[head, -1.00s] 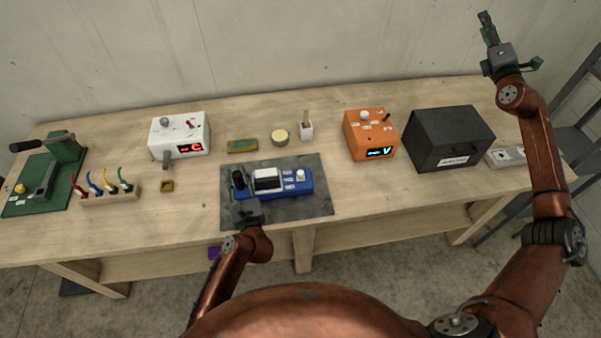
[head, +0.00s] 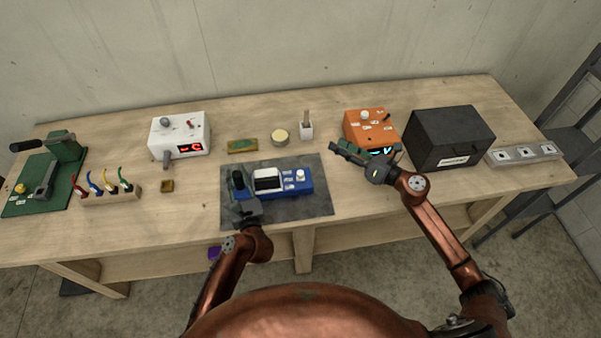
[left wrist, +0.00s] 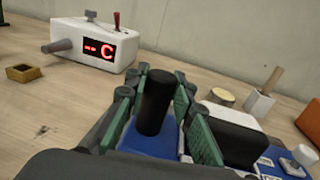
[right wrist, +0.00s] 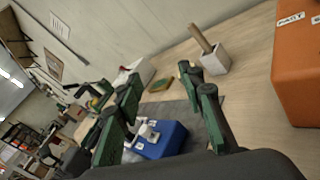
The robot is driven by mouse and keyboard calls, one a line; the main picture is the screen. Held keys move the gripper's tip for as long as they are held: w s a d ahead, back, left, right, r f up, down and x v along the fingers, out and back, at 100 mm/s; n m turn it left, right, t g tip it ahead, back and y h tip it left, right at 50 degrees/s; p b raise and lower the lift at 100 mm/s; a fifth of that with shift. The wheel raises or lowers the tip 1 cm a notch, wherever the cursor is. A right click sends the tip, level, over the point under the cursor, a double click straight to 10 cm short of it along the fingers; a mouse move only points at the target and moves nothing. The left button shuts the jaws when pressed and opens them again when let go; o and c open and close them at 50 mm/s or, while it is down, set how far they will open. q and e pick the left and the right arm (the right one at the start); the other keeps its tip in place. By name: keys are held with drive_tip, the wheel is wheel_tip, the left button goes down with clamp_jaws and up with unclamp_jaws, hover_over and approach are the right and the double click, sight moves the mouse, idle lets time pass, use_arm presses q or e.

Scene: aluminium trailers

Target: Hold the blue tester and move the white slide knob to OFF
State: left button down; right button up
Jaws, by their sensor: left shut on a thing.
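The blue tester (head: 279,191) lies on a dark mat, with a black post (head: 238,181) at its left end and a pale-topped block beside the post. The white slide knob (head: 300,175) stands on the tester's right part among small white labels. It also shows in the left wrist view (left wrist: 304,156). My left gripper (left wrist: 160,120) is shut on the tester at the black post, one finger on each side. My right gripper (head: 345,150) is in the air right of the tester, in front of the orange box. In the right wrist view its fingers (right wrist: 165,105) are apart and empty, with the tester beyond.
The orange box (head: 362,122) and black case (head: 450,138) stand to the right. Behind the mat (head: 318,205) are a green-topped block (head: 242,146), a round tin (head: 280,137) and a white holder (head: 306,131). A white box (head: 180,130) stands left.

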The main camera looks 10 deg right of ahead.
sight(301, 172)
drive_tip(key=s+a+f+n, duration=0.1)
drive_tip(key=s+f+n, duration=0.1)
drive_tip(key=s, duration=0.1)
drive_tip(key=s+a+f+n+y, duration=0.1)
drive_tip(key=s+a+f+n, duration=0.1)
drive_tip(key=s+f, duration=0.1)
drive_tip(key=s+a+f+n, duration=0.1)
drive_tip(key=s+f, duration=0.2)
drive_tip(key=shift+s+a+n, duration=0.35)
drive_tip(key=shift+a+n, duration=0.05)
drive_tip(key=shift+s+a+f+g+y, duration=0.2)
drive_tip(key=shift+s+a+g+y, duration=0.05)
drive_tip(key=shift+g+y, duration=0.05)
drive_tip(key=x, duration=1.1)
drive_tip(key=shift+w+a+f, duration=0.15)
drive_tip(key=shift+w+a, duration=0.1)
drive_tip(key=shift+c, duration=0.4)
clamp_jaws()
